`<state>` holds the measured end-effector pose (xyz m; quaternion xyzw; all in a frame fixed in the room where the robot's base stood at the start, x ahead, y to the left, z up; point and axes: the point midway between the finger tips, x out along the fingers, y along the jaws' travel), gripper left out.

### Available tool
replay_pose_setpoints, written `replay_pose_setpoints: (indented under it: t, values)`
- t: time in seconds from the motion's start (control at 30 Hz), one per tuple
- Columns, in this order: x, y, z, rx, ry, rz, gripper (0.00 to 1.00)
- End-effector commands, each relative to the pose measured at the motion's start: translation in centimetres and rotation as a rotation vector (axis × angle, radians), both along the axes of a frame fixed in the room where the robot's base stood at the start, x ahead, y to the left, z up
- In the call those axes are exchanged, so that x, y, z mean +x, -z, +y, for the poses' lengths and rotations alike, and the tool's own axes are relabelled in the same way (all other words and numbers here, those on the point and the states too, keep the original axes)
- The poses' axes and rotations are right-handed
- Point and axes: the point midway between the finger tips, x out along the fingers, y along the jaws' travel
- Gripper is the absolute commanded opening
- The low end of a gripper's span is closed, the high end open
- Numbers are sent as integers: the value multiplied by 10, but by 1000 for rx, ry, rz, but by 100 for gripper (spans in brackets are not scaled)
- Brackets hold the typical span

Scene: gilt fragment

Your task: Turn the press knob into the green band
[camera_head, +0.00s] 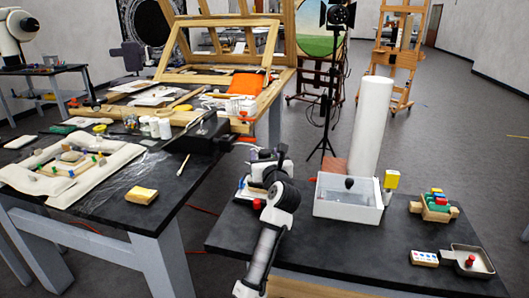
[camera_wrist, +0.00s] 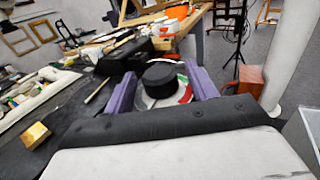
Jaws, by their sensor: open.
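The press knob (camera_wrist: 160,78) is a round black cap. It sits above a pale dial with a green band (camera_wrist: 183,82) and a red part (camera_wrist: 186,94). My gripper (camera_wrist: 159,70) is open, with one purple finger to the left of the knob and one to the right. I cannot tell whether either finger touches it. Any pointer on the knob is not visible. In the head view my arm and gripper (camera_head: 264,163) hide most of the press; part of its pale base (camera_head: 242,190) shows at the left.
A white box (camera_head: 348,206), a tall white cylinder (camera_head: 370,125) and a reddish block (camera_head: 334,166) stand to the right. The left table (camera_head: 120,235) holds a framed piece and a yellow block (camera_head: 142,195).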

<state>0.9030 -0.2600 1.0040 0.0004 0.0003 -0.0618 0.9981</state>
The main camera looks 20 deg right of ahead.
Motion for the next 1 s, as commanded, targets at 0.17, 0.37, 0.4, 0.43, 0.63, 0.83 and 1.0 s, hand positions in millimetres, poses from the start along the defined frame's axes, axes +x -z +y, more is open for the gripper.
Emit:
replay_pose_setpoints:
  t: [0.17,0.37,0.4,0.43,0.63,0.83,1.0]
  values:
    - [9,0,-1,-1,0,0,57]
    - [10,0,-1,-1,0,0,57]
    - [10,0,-1,-1,0,0,57]
    - [10,0,-1,-1,0,0,57]
    - [10,0,-1,-1,0,0,31]
    - [10,0,-1,-1,0,0,13]
    - [10,-1,0,1,16,0,13]
